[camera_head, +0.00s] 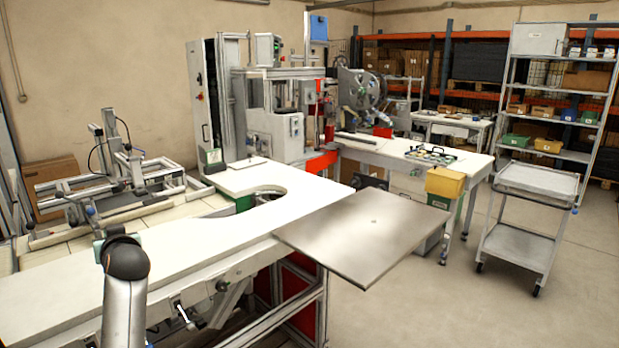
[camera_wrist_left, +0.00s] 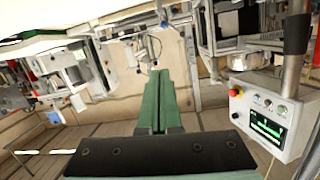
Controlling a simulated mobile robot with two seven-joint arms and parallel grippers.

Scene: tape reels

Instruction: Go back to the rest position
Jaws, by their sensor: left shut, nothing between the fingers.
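My left gripper (camera_wrist_left: 159,76) shows in the left wrist view as two long green fingers beyond a black mount. The fingers lie together, with nothing between them. In the head view my left arm comes up from the bottom left, in front of the white worktable (camera_head: 200,250). Its dark rounded joint covers part of the table, and the left fingers cannot be made out there. My right gripper is in neither view.
A metal plate (camera_head: 365,232) juts out from the worktable's right end. An aluminium fixture (camera_head: 110,185) stands behind the table at left. A control box with a red button (camera_wrist_left: 268,115) is at the right in the wrist view. A grey cart (camera_head: 520,245) stands at right; the floor before it is clear.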

